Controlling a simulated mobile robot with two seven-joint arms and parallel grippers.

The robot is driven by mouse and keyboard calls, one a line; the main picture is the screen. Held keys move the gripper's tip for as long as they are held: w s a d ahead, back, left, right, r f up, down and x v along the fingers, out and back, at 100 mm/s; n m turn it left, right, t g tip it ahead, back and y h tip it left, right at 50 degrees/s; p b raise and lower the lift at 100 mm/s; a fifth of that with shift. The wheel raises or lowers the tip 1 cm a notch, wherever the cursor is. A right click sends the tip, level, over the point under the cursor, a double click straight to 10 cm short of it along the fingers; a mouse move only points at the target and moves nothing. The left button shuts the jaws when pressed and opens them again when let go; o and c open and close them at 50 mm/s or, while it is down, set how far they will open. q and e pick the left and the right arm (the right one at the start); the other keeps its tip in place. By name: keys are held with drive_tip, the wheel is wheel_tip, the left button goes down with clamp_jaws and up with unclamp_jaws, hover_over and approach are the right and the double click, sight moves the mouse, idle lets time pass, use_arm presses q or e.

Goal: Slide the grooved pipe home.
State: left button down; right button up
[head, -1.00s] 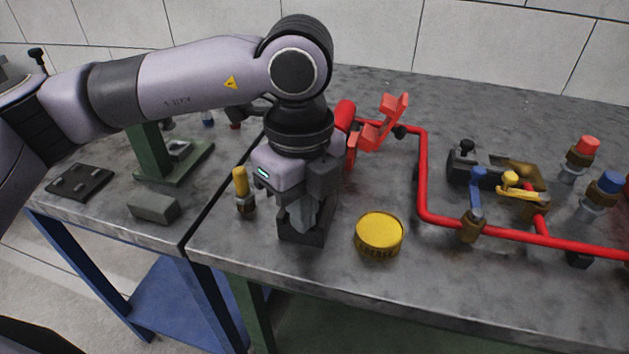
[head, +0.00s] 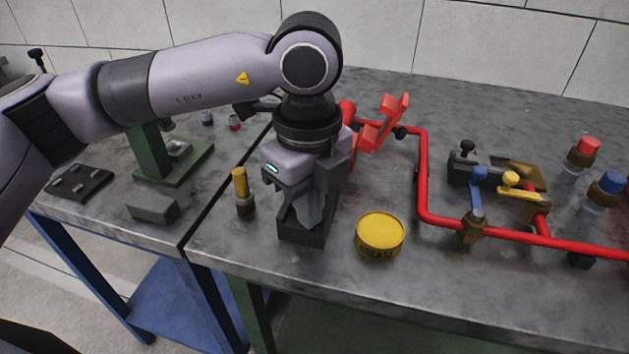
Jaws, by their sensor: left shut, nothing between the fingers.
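A red pipe line (head: 424,180) runs along the right table, with bends and a straight run toward the right edge. Its thicker red end (head: 347,109) shows just behind my left wrist; which part is the grooved pipe I cannot tell. A lighter red bracket-like part (head: 384,124) stands next to that end. My left gripper (head: 309,218) points down, shut and empty, its fingertips over or inside a dark open-topped block (head: 306,237) at the front of the table. Whether they touch it is not clear. The gripper and wrist hide what lies behind them. My right gripper is out of view.
A yellow grease tin (head: 380,236) stands right of the dark block, and a yellow-handled tool (head: 241,188) stands to its left. Valves (head: 473,210) and red- and blue-capped parts (head: 605,190) are at right. A green press (head: 155,160) is on the left table.

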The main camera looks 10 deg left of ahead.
use_arm(q)
drive_tip(key=shift+w, duration=0.45)
drive_tip(key=shift+s+b, duration=0.3)
drive_tip(key=shift+b, duration=0.05)
idle(0.4)
drive_tip(key=shift+d, duration=0.15)
drive_tip(key=shift+d, duration=0.4)
drive_tip(key=shift+w, duration=0.9)
idle(0.4)
drive_tip(key=shift+s+b, duration=0.35)
drive_tip(key=shift+b, duration=0.1)
drive_tip(key=shift+a, duration=0.1)
idle(0.3)
drive_tip(key=shift+a, duration=0.35)
